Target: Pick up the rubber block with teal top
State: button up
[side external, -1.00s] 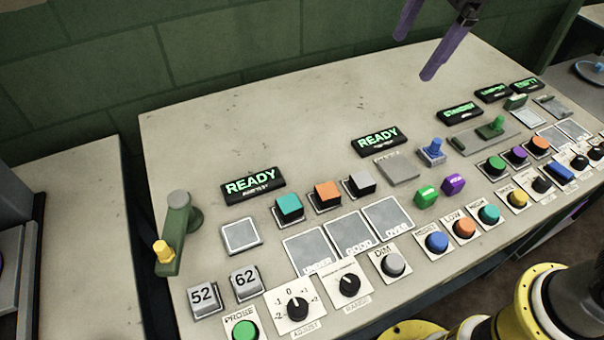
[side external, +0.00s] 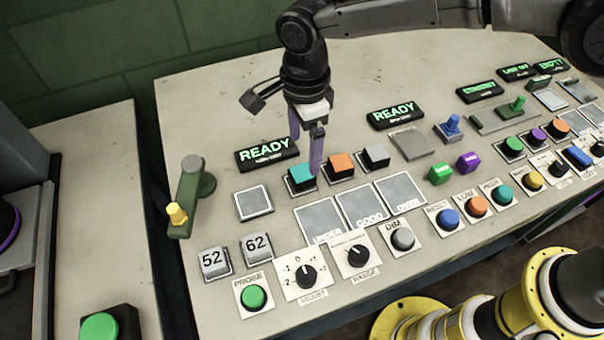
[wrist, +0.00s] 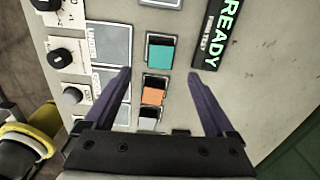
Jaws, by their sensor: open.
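The rubber block with teal top (side external: 301,174) sits on a dark square pad in the row below the left READY sign. It also shows in the wrist view (wrist: 160,54), near the top middle.
An orange-topped block (side external: 341,163) and a grey-topped block (side external: 376,155) stand to the right of the teal one. Flat grey panels (side external: 320,222) lie in front. The left READY sign (side external: 266,153) is close behind. A green lever (side external: 190,195) stands at the left.

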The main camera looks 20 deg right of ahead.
aim_at(303, 172)
jog(key=shift+f, duration=3.7)
grip_shut()
jog(key=shift+r, duration=0.1)
jog(key=shift+r, duration=0.5)
notch_tip(303, 172, up, 3)
jog(key=shift+f, duration=0.2)
jog(key=s+d+r, duration=0.9)
jog(key=s, duration=0.1)
jog(key=shift+s, duration=0.3)
jog(key=shift+r, duration=0.1)
